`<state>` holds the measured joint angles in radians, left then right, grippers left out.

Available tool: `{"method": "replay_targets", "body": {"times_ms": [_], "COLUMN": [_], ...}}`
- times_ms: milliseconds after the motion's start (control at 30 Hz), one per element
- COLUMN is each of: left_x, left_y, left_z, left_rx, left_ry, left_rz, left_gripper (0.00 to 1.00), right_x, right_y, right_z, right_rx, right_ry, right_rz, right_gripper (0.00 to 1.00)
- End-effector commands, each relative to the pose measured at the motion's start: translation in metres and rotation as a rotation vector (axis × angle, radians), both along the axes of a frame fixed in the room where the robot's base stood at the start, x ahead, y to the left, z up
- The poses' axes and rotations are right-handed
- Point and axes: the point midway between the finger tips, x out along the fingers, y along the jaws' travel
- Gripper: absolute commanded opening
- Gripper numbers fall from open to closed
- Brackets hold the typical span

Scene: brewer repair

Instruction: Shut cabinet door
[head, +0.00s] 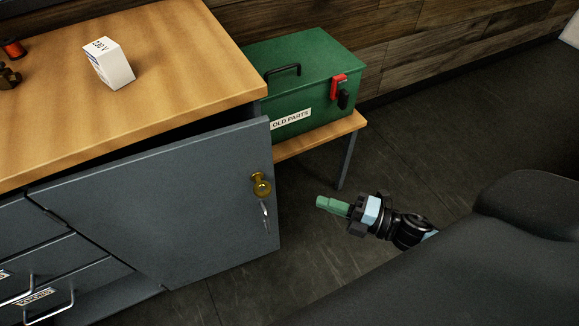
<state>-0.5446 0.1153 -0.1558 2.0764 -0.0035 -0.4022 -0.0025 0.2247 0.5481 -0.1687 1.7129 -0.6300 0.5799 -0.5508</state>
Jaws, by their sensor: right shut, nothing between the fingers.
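The grey cabinet door (190,195) is ajar under the wooden worktop. A dark gap shows along its top, wider toward the right edge. A brass lock (260,186) with a silver key (265,217) hanging below it sits near the door's right edge. My right gripper (322,202) is to the right of the door, apart from it, with its green fingers pointing left toward the door. The fingers are shut with nothing between them. My left gripper is not in view. The inside of the cabinet is hidden behind the door.
A green box (312,75) labelled OLD PARTS stands on a low wooden bench (318,137) behind the door. A white carton (108,64) stands on the worktop (185,60). Drawers with handles (50,300) are at lower left. The dark floor right of the door is clear.

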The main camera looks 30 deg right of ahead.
Motion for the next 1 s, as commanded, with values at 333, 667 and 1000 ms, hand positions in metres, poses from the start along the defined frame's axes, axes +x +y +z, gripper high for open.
{"method": "replay_targets", "body": {"times_ms": [333, 667, 1000], "left_x": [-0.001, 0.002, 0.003], "left_y": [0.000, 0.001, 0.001], "left_z": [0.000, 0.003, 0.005], "left_rx": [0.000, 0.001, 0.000], "left_ry": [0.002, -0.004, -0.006], "left_rz": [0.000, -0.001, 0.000], "left_gripper": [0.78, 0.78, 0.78], "right_x": [-0.001, 0.035, 0.083], "right_y": [0.005, 0.036, 0.069], "right_z": [0.000, 0.002, 0.001], "right_rx": [0.000, 0.002, -0.001], "right_ry": [0.000, -0.002, -0.002], "right_rz": [-0.004, -0.004, -0.006], "right_gripper": [0.00, 0.00, 0.00]}}
